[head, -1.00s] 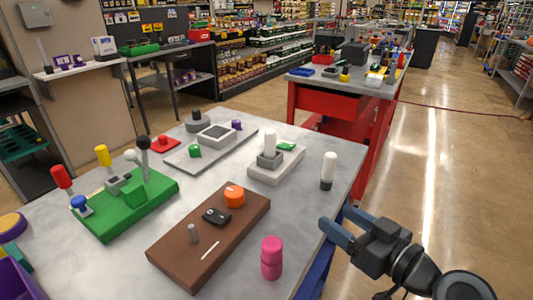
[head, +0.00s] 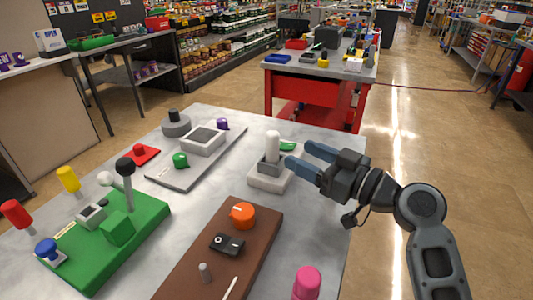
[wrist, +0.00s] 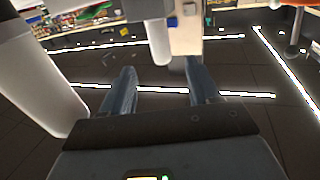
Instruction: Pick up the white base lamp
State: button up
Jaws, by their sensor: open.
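A white lamp (head: 272,145) stands upright in a grey block on a white base (head: 266,184), right of the table's middle in the head view. My gripper (head: 298,155) is at the right of it in the picture, with its two fingers spread and pointing left. In the wrist view my open gripper (wrist: 160,88) shows with a white cylinder (wrist: 158,42) beyond the fingers and a larger white shape (wrist: 45,85) at the left; I cannot tell which objects these are. The separate white cylinder with a dark foot is hidden in the head view.
The table (head: 330,225) also holds a brown board (head: 225,255) with an orange knob, a green board (head: 140,225) with levers, a grey plate (head: 165,177) and a pink cylinder (head: 307,283). A red workbench (head: 300,85) stands behind, with open floor at the right.

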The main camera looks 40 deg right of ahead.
aim_at(278, 143)
jog(key=w, duration=0.3)
jog(key=w+p, duration=0.1)
jog(key=w, duration=0.2)
jog(key=w+a+p, duration=0.1)
jog(key=w, duration=0.2)
jog(key=shift+w+r, duration=0.15)
jog(key=shift+w, duration=0.15)
jog(key=shift+w+p, duration=0.3)
jog(key=shift+w, duration=0.3)
jog(key=shift+c, duration=0.2)
grip_shut()
